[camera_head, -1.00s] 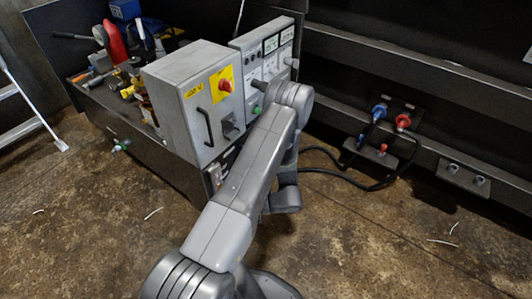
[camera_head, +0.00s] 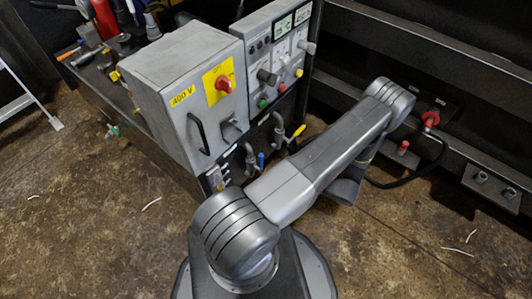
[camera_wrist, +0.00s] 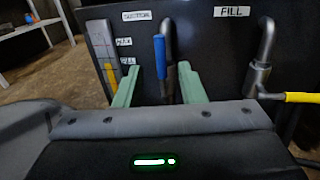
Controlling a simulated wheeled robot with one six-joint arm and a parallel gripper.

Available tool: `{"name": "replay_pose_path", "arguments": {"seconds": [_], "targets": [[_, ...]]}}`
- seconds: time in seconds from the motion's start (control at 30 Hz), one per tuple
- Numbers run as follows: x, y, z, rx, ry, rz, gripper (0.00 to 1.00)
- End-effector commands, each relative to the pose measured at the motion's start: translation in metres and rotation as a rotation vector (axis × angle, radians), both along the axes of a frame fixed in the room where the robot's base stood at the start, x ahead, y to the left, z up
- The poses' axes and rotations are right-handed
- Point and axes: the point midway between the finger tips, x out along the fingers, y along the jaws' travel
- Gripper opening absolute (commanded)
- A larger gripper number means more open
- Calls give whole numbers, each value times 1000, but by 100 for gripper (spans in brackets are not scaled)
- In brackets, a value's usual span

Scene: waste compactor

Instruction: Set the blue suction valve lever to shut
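The blue suction valve lever (camera_wrist: 160,57) stands upright in the wrist view, below the SUCTION label (camera_wrist: 137,15) and in front of a grey pipe. My gripper (camera_wrist: 157,84) has its two pale green fingers apart. The blue lever shows between them, and I cannot tell whether either finger touches it. In the head view the blue lever (camera_head: 261,160) hangs low on the dark panel beside the grey cabinet. My gripper is hidden there by my arm.
A yellow lever (camera_wrist: 300,97) lies sideways under the FILL label (camera_wrist: 232,12), right of my gripper. A level gauge (camera_wrist: 102,50) stands to the left. The grey 400 V cabinet (camera_head: 200,100) juts out beside the panel. Open floor (camera_head: 110,240) lies at front left.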

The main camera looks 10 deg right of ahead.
Motion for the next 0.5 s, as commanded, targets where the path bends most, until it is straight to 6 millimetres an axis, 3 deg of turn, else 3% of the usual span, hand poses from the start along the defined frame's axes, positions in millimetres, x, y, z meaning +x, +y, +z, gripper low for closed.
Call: {"name": "replay_pose_path", "arguments": {"seconds": [0.5], "targets": [[64, 76, -1, -1, 1, 5, 36]]}}
